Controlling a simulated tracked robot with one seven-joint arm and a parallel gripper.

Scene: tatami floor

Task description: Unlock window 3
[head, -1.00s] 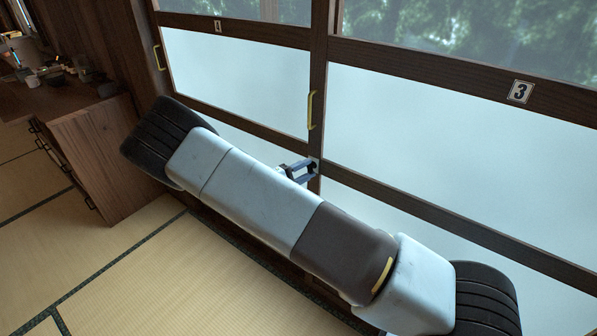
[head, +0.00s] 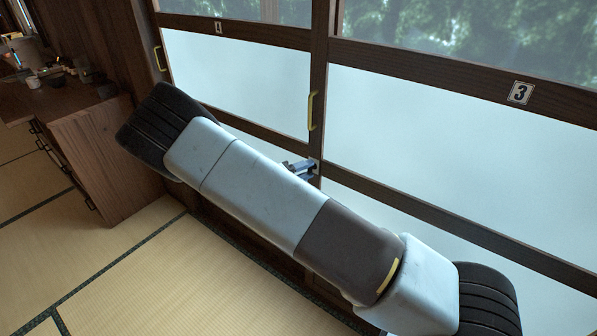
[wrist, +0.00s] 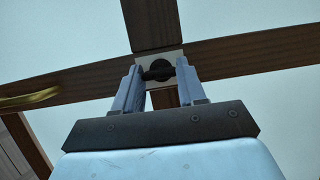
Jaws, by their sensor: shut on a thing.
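Window 3 (head: 440,140) is the right frosted pane, marked by a "3" plate (head: 520,92) on its dark wooden rail. The window lock (wrist: 159,71) is a dark knob on a pale plate where the upright and the crossrail meet. In the head view its plate (head: 316,165) is mostly hidden behind my gripper (head: 305,170). In the wrist view my gripper (wrist: 160,76) has one finger on each side of the knob and is shut on it. Which way the knob is turned is hard to make out.
A yellow handle (head: 311,110) is on the upright above the lock; another handle (head: 159,58) is at far left. A wooden cabinet (head: 100,160) with small items on top stands at left. Tatami floor (head: 150,270) is clear in front.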

